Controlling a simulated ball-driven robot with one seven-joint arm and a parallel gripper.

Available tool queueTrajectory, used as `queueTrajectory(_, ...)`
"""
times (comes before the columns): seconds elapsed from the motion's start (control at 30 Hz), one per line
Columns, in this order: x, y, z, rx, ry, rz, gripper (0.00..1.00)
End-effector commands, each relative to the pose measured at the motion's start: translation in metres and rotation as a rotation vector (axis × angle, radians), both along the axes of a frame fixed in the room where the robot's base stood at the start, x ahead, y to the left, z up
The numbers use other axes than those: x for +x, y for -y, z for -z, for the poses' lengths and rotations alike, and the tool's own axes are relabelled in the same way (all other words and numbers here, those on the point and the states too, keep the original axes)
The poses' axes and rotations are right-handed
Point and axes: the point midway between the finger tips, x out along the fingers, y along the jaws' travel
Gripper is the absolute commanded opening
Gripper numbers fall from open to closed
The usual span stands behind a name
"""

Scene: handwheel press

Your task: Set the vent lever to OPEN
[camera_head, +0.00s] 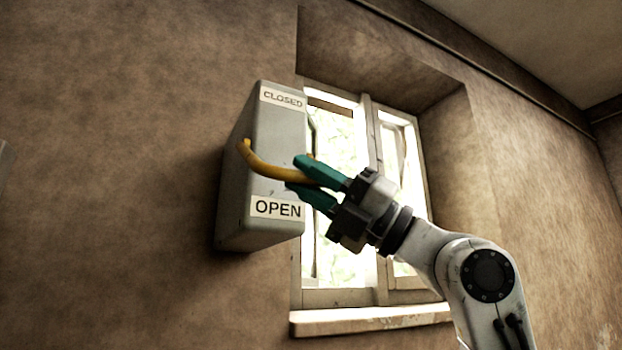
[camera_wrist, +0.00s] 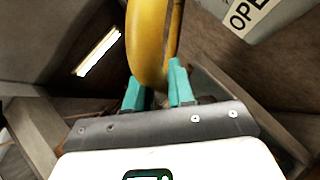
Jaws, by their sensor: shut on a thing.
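The vent lever (camera_head: 266,167) is a curved yellow bar on a grey wall box (camera_head: 247,190). The box has a CLOSED label (camera_head: 282,97) at the top and an OPEN label (camera_head: 277,208) near the bottom. The lever leaves the box at its left and reaches right, between the two labels, its end nearer OPEN in the head view. My gripper (camera_head: 305,180) has green fingers and is shut on the lever near its free end. In the wrist view the yellow lever (camera_wrist: 150,45) runs up from between the fingers (camera_wrist: 157,88). The lever's tip is partly hidden by the fingers.
A window (camera_head: 345,190) in a deep recess is behind my gripper, with a sill (camera_head: 370,319) below it. The space below the box looks clear.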

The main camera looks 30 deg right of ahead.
Motion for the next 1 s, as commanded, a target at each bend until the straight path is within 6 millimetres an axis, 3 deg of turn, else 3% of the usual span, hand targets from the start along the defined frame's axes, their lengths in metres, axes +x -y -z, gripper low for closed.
queueTrajectory(0.33, 0.004, 0.0, 0.004, -0.003, -0.01, 0.002, 0.0)
queueTrajectory(0.37, 0.004, 0.0, 0.004, -0.003, -0.011, 0.002, 0.26)
queueTrajectory(0.53, 0.003, 0.0, 0.003, -0.003, -0.008, 0.002, 0.42)
queueTrajectory(0.83, 0.001, 0.003, 0.004, -0.001, -0.006, 0.002, 0.43)
queueTrajectory(1.0, -0.008, 0.019, 0.017, 0.0, -0.006, 0.005, 0.43)
